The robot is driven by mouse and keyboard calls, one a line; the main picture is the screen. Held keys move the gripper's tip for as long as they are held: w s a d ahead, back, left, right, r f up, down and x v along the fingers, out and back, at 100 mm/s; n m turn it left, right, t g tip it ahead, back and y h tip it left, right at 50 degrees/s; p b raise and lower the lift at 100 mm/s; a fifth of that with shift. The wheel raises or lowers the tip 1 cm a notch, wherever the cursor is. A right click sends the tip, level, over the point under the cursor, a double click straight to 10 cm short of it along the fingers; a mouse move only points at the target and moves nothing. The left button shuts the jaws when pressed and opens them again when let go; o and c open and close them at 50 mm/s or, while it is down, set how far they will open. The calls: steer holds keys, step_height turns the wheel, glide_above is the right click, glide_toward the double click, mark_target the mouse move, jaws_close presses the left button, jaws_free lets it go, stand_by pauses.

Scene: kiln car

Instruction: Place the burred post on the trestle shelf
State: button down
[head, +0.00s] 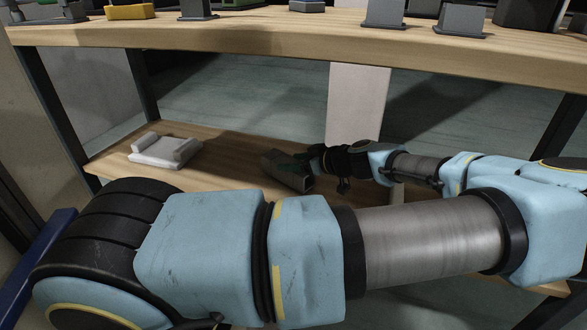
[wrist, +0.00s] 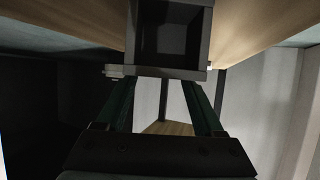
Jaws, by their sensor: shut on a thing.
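A grey square hollow post (head: 288,172) is in my gripper (head: 312,162), over the lower wooden shelf (head: 232,158). The post lies on its side and slants in the head view; I cannot tell whether it touches the shelf. In the wrist view the post's open square end (wrist: 200,45) faces the camera, between the green fingers of my gripper (wrist: 160,85). No burr can be made out. The fingertips are partly hidden behind the post.
A white cradle-like block (head: 165,151) sits on the shelf's left part. The upper wooden bench top (head: 290,38) overhangs the shelf and carries several grey posts and a yellow block (head: 131,12). A pale upright panel (head: 357,100) stands behind. Dark legs (head: 55,118) bound the left.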

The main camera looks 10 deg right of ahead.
steer(key=shift+f, duration=0.45)
steer(key=shift+f, duration=0.1)
jaws_free()
steer(key=p+v, duration=0.2)
steer(key=v, duration=1)
